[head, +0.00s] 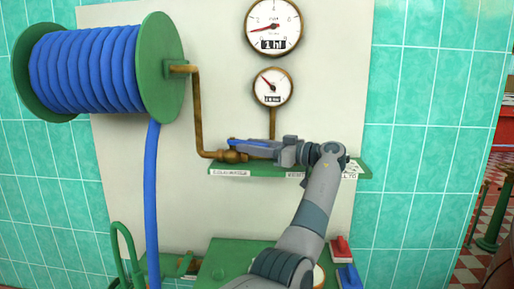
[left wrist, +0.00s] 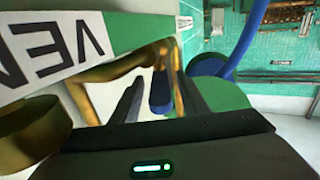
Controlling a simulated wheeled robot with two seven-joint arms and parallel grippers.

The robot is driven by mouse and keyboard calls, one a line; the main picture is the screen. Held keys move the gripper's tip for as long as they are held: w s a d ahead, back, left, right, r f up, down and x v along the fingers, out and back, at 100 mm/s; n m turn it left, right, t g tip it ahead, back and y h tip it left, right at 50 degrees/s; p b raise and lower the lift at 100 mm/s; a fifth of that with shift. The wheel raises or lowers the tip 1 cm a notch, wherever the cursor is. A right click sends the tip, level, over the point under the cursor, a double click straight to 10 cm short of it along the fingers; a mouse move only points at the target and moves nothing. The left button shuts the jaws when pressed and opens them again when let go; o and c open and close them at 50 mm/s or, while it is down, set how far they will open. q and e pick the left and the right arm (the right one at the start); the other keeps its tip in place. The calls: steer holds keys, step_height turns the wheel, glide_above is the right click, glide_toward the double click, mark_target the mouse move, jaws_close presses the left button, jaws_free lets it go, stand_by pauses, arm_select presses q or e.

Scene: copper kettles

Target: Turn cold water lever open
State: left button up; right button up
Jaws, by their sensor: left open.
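The blue cold water lever (head: 248,142) lies along the brass pipe just above the green shelf. My left gripper (head: 238,149) reaches in from the right, its fingers pointing left alongside the lever. In the left wrist view the blue lever end (left wrist: 160,92) shows between the two dark, open fingers (left wrist: 158,85). A gap shows on the left of the lever; whether the right finger touches it I cannot tell. The brass valve body (head: 232,156) is at the lever's left end and is partly hidden. My right gripper is not in view.
A green reel of blue hose (head: 88,70) hangs left of the brass pipe (head: 197,110). Two round gauges (head: 273,27) (head: 273,86) are above. The green shelf (head: 255,172) runs close under my gripper. Red (head: 340,246) and blue (head: 349,277) blocks are low right.

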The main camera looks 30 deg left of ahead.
arm_select(q)
steer(key=shift+d, duration=0.1)
steer(key=d, duration=1.7)
steer(key=shift+w, duration=0.35)
steer(key=shift+d, duration=0.1)
